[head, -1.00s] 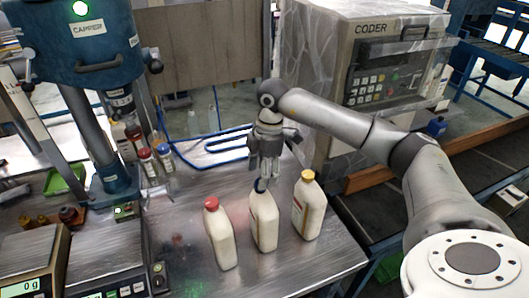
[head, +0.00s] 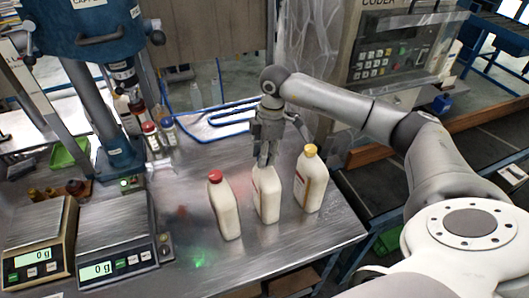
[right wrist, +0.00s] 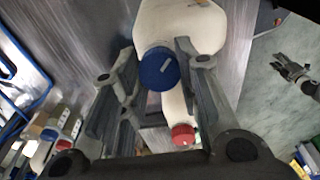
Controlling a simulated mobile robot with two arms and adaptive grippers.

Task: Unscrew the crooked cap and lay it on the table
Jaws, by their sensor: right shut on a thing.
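Three white bottles stand upright on the metal table (head: 190,270): a red-capped bottle (head: 226,208) at left, the middle bottle (head: 267,205) and a yellow-capped bottle (head: 310,184) at right. My right gripper (head: 266,160) is over the middle bottle, pointing down, its fingers hiding the cap in the head view. In the right wrist view the blue cap (right wrist: 158,69) is between the fingers, which are shut on it, at the bottle's mouth (right wrist: 190,25). Whether it sits crooked I cannot tell. My left gripper (right wrist: 292,72) shows small over the floor; its fingers are unclear.
Two scales (head: 115,268) stand at the table's left front, and the blue capper (head: 98,30) behind them. Small bottles (head: 150,135) stand beside its column. The coder machine (head: 385,60) is at the back right. The table is clear in front of the bottles.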

